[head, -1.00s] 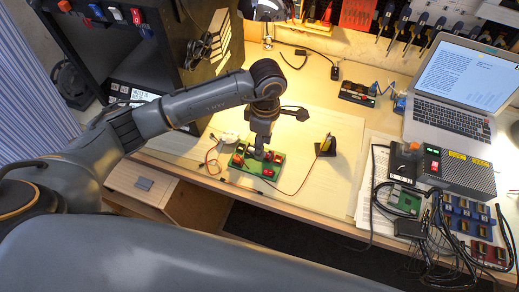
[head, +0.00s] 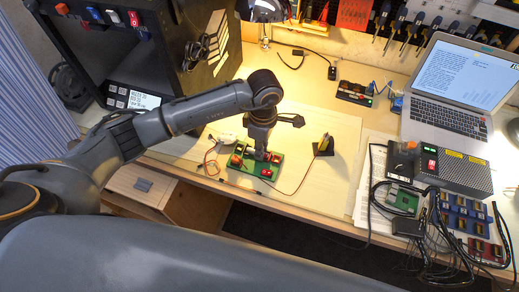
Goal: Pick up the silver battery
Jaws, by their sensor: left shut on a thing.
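My left gripper (head: 260,156) points down onto a small green board (head: 237,178) with red parts on it, near the front of the workbench. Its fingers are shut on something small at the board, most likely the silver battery. The battery is too small and too covered by the fingers to make out clearly. My right gripper is not in view.
Red and black leads run from the board across the bench. A small black stand with a yellow part (head: 324,145) is just right of the gripper. A laptop (head: 458,85), a grey box (head: 450,170) and cables fill the right side.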

